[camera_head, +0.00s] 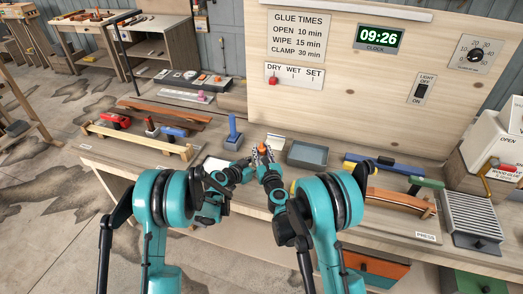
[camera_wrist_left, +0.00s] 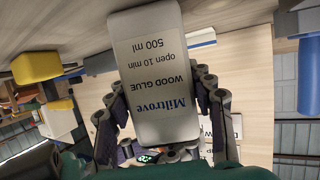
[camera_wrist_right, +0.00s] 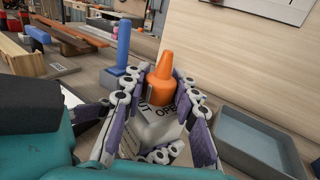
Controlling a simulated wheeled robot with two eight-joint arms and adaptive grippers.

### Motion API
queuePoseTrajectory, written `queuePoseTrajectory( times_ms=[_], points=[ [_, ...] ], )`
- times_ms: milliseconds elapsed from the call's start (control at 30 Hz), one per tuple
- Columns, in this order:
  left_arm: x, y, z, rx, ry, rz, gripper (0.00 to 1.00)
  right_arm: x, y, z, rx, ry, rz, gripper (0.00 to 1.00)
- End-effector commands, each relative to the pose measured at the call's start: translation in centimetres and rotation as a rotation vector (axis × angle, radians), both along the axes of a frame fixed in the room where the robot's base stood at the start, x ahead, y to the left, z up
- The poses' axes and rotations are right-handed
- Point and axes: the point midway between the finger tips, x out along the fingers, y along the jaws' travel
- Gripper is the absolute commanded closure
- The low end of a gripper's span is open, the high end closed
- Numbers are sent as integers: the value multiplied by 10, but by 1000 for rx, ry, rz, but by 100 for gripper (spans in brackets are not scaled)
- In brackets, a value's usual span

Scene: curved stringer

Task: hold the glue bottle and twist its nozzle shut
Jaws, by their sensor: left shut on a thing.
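The glue bottle (camera_wrist_left: 158,85) is pale grey, with a "Wood Glue" label upside down in the left wrist view. My left gripper (camera_wrist_left: 160,110) is shut on the bottle's body, one finger on each side. The orange nozzle (camera_wrist_right: 162,82) points up in the right wrist view, above a shoulder marked with partly hidden lettering. My right gripper (camera_wrist_right: 162,85) has its fingertips on either side of the nozzle base; I cannot tell whether they touch it. In the head view both grippers meet at the bench, and the orange nozzle (camera_head: 263,149) shows between them.
A grey tray (camera_head: 307,154) lies right of the grippers, and a blue upright post (camera_head: 233,130) stands to the left. Clamps and curved wooden pieces lie along the bench (camera_head: 120,150). A panel (camera_head: 350,75) with signs and clock rises behind.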

Motion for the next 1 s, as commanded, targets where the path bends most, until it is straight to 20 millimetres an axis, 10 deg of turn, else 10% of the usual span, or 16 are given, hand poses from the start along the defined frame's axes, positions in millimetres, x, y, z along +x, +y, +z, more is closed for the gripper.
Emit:
queuePoseTrajectory(
  times_ms=[467,1000],
  points=[
    [0,0,0,0,0,1,94,0,0,7,0,0,1,50],
    [1,1,0,1,0,2,94,0,0,95,0,0,1,50]
  ],
)
